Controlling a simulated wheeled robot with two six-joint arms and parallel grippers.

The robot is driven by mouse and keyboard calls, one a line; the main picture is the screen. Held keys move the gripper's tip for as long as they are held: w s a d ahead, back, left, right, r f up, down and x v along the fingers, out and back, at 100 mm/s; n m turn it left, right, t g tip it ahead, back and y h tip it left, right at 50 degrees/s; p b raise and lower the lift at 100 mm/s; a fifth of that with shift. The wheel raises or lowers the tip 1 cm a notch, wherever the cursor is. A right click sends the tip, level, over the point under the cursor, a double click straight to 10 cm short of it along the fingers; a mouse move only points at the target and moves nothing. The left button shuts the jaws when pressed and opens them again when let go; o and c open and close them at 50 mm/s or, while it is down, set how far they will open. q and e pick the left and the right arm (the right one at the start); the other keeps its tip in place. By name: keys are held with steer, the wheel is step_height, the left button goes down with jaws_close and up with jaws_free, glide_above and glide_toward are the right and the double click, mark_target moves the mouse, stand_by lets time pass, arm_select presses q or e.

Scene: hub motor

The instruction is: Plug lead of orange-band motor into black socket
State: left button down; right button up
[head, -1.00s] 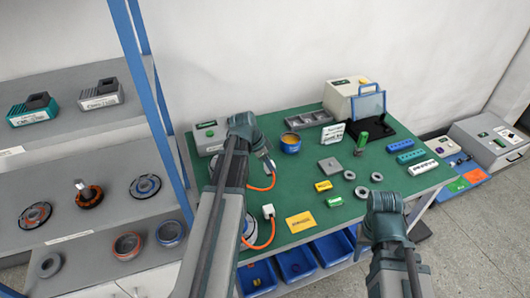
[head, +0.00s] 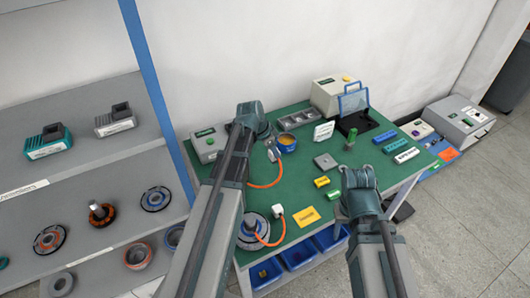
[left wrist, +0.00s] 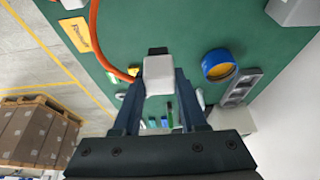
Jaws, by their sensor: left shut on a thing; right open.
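My left gripper (head: 270,153) is shut on a white plug (left wrist: 158,75) with an orange lead (left wrist: 95,35). It is above the left half of the green table. The lead curves down and back behind my left arm, which hides the motor at its end. A grey disc-shaped motor (head: 246,240) lies at the table's front left, partly behind my arm. Its orange lead ends in another white plug (head: 278,211); its band colour cannot be told. I cannot make out a black socket for certain. My right gripper (head: 357,178) is open above the table's front right edge.
A blue-yellow cup (head: 287,142), grey tray (head: 299,120), yellow card (head: 306,216) and grey block (head: 325,161) lie on the table (head: 290,185). Blue, teal and white strips (head: 385,137) lie at right. Shelves (head: 90,170) stand at left.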

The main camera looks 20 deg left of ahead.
arm_select(q)
steer(key=shift+w+a, duration=0.15)
steer(key=shift+w, duration=0.05)
steer(key=shift+w+a+f+b, duration=0.55)
steer(key=shift+w+a, duration=2.25)
steer(key=shift+a, duration=1.55)
steer(key=shift+w+a+f+b, duration=0.5)
steer(key=shift+w+a, duration=2.25)
steer(key=shift+a, duration=1.65)
steer(key=shift+w+a+f+b, duration=0.5)
steer(key=shift+w+a, duration=2.3)
steer(key=shift+a, duration=1.55)
steer(key=shift+f+b, duration=0.55)
steer(key=shift+b, duration=0.05)
steer(key=shift+f+b, duration=0.45)
